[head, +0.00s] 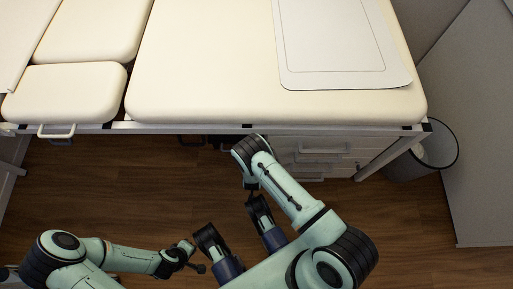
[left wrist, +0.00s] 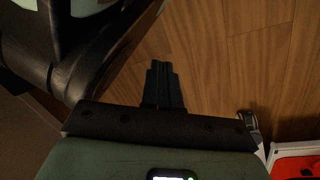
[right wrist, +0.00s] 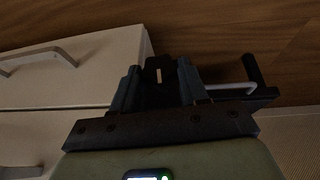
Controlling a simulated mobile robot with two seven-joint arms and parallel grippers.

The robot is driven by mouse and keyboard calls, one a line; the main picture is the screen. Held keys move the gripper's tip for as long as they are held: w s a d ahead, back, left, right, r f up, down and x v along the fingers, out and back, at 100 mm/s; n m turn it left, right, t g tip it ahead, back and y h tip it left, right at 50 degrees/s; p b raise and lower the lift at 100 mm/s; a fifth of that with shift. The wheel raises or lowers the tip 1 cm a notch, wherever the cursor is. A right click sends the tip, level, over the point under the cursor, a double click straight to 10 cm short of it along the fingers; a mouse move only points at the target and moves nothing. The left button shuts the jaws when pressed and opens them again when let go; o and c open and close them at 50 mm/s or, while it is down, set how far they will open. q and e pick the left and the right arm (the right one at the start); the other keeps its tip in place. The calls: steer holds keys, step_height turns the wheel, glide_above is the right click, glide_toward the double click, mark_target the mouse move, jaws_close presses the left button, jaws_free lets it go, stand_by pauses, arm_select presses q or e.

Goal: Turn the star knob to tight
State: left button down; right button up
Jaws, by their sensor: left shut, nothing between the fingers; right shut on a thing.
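The star knob (right wrist: 158,75) shows in the right wrist view as a dark piece with a short white mark, between the fingers of my right gripper (right wrist: 157,82). The fingers are apart and closed on its sides. Its star outline and any tight marking cannot be made out in the dim light. In the head view my right arm reaches under the table's front edge, and its gripper and the knob are hidden there. My left gripper (left wrist: 165,72) is shut and empty over the wooden floor; in the head view it (head: 197,267) is low, left of centre.
The cream padded table (head: 200,75) spans the top, with a pale mat (head: 335,45) on it. Drawers (head: 320,150) stand beneath, right of my right arm. A metal rod with a dark bar (right wrist: 235,88) lies right of the knob. A bin (head: 422,158) stands at the right.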

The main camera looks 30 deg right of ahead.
steer(key=shift+s+d+y+p, duration=0.15)
steer(key=shift+y+p, duration=0.25)
steer(key=shift+p, duration=0.4)
steer(key=shift+t, duration=0.3)
arm_select(q)
steer(key=shift+t, duration=0.7)
steer(key=w+r, duration=0.3)
steer(key=w, duration=0.1)
steer(key=shift+d+r, duration=0.25)
steer(key=shift+d, duration=0.1)
arm_select(e)
steer(key=o, duration=1.1)
steer(key=shift+c, duration=0.2)
arm_select(q)
steer(key=shift+r, duration=0.1)
arm_select(e)
steer(key=shift+r, duration=0.15)
